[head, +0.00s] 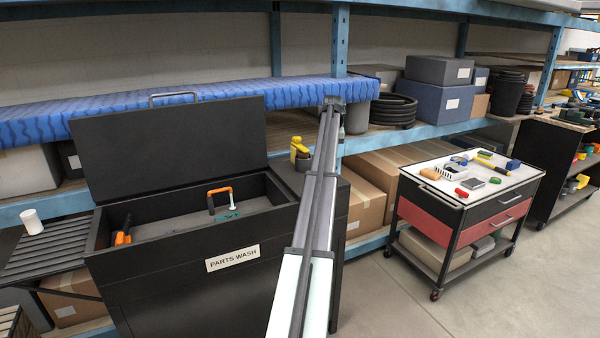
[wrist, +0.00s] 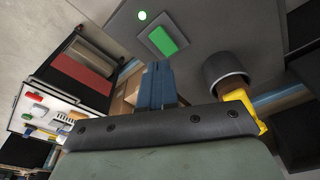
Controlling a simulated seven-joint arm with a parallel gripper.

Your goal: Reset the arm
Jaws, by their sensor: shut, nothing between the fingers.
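My gripper (wrist: 156,72) shows in the wrist view with its two blue-grey fingers together and nothing between them. In the head view my arm reaches up and away from the bottom middle, past the right side of the black parts washer (head: 180,275). The arm's far end is in front of the blue-covered shelf, and the fingers cannot be made out there. The washer's lid stands open. In its basin are a clamp-like tool with an orange handle (head: 220,192) and another orange-handled item (head: 123,238).
A yellow-topped dark container (head: 300,152) stands on the washer's right side, close to my arm. A cart (head: 470,185) with several small tools is at the right, with open floor (head: 530,275) in front. In the wrist view a green button (wrist: 167,41) is beyond the fingers.

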